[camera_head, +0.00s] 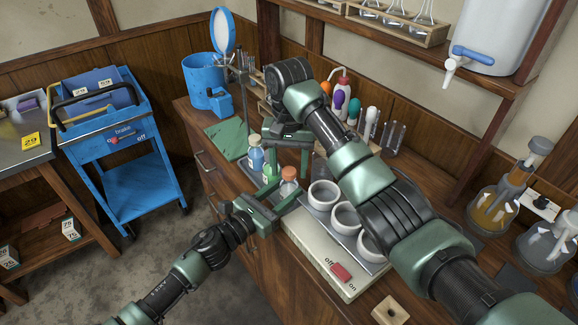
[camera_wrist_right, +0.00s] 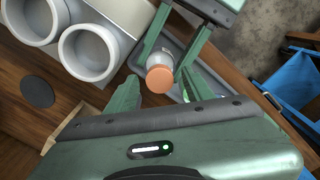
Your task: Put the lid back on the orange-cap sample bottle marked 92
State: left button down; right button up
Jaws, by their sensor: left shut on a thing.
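The orange-cap sample bottle (camera_head: 288,188) stands upright at the near end of the tray; its mark cannot be read. Its orange lid (camera_head: 289,173) appears to sit on top of the bottle, and it also shows in the right wrist view (camera_wrist_right: 159,79). My left gripper (camera_head: 282,194) is shut on the bottle's body from the near left side. My right gripper (camera_wrist_right: 158,88) is open, its fingers on either side of the orange lid with gaps between. In the head view my right gripper (camera_head: 288,155) is just behind and above the bottle.
A blue bottle (camera_head: 256,157) stands in the tray behind. White round wells (camera_head: 323,195) on a device with a red switch (camera_head: 341,272) are close to the right. A green mat (camera_head: 228,138) and a blue bin (camera_head: 203,82) are at the back. A blue cart (camera_head: 140,185) stands left.

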jog(key=shift+r, duration=2.3)
jog(key=shift+c, duration=0.4)
jog(key=shift+w+r+n, duration=0.15)
jog(key=shift+r+n, duration=0.2)
jog(key=shift+n, duration=0.55)
jog(key=n, duration=0.1)
jog(key=r+n, duration=0.1)
jog(key=n, duration=0.2)
jog(key=shift+w+a+r, duration=0.1)
jog(key=shift+a+r, duration=0.05)
jog(key=shift+r, duration=0.1)
jog(key=n, duration=0.4)
jog(key=shift+r, duration=0.4)
jog(key=n, duration=0.3)
jog(key=shift+s+d+r, duration=0.2)
jog(key=shift+s, duration=0.05)
